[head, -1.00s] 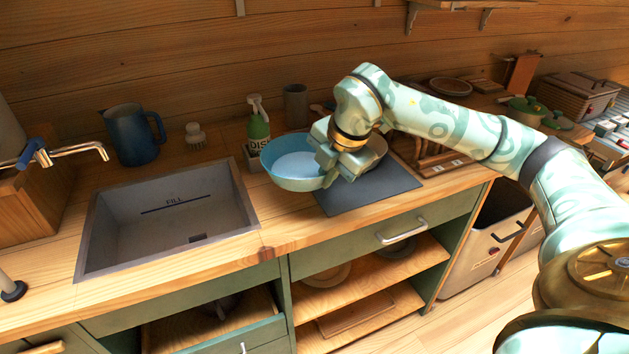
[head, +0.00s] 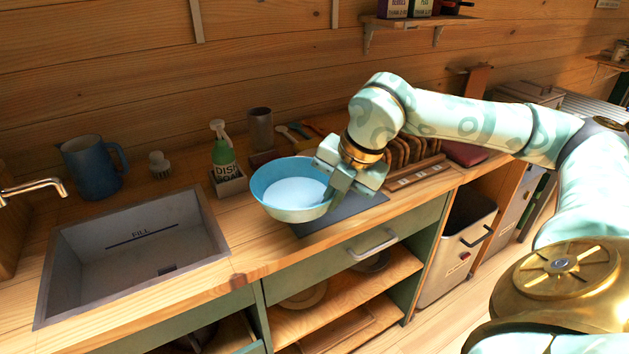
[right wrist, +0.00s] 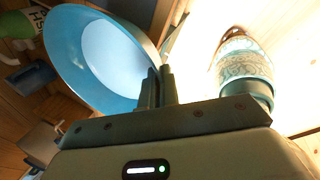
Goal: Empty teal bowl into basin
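The teal bowl (head: 262,194) has a pale, whitish-blue content inside and looks nearly level in the head view. My right gripper (head: 334,188) is shut on its right rim and holds it above the counter, in front of the soap bottle. In the right wrist view, the bowl's rim (right wrist: 62,75) meets the fingers (right wrist: 158,88). The grey basin (head: 207,238) is sunk into the counter to the left of the bowl, with a FILL line on its back wall and a dark drain. My left gripper is in neither current view.
A green dish soap bottle (head: 223,152) stands behind the bowl, near the basin's back right corner. A blue jug (head: 90,170) and a small brush (head: 159,164) stand behind the basin. A dark grey mat (head: 350,213) lies under the bowl; a wooden rack (head: 415,172) is to the right.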

